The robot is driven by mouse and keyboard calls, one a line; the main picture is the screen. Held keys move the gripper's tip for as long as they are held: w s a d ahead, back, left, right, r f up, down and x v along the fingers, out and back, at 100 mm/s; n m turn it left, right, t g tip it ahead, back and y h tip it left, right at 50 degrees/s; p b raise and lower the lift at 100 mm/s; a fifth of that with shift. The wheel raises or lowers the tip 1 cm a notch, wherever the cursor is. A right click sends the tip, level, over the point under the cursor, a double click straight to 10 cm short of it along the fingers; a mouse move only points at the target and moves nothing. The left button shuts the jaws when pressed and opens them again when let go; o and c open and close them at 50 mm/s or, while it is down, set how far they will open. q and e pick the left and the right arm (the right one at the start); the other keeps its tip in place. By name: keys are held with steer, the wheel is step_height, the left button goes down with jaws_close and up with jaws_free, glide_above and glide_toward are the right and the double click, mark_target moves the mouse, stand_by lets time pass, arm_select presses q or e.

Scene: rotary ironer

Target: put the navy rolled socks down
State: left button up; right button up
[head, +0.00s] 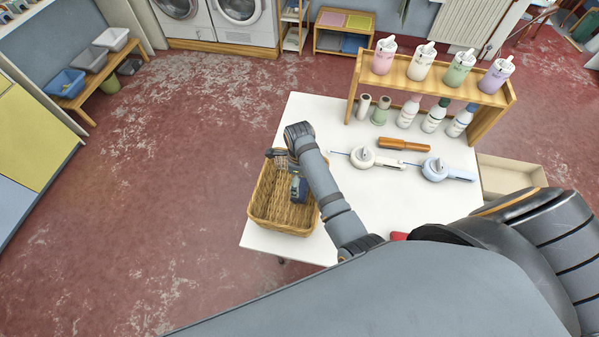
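My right gripper (297,180) points down into the wicker basket (262,213), near its right side. Its arm reaches up from the lower right, bends over and hides part of the basket. A small dark blue shape (300,191) shows at the gripper's lower end, inside the basket's outline. It may be the navy rolled socks, but it is too small and too covered to be sure. I cannot see whether the fingers are closed on it or apart. My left gripper is not in view.
The basket stands at the left end of the white table (402,205). Right of it lie two round-headed tools (362,157) and a brown-orange bar (404,144). A wooden bottle rack (430,83) stands at the back. Red floor is clear at left.

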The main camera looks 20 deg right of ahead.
step_height(320, 180, up, 5)
steer(key=shift+f, duration=0.15)
stand_by(0.5)
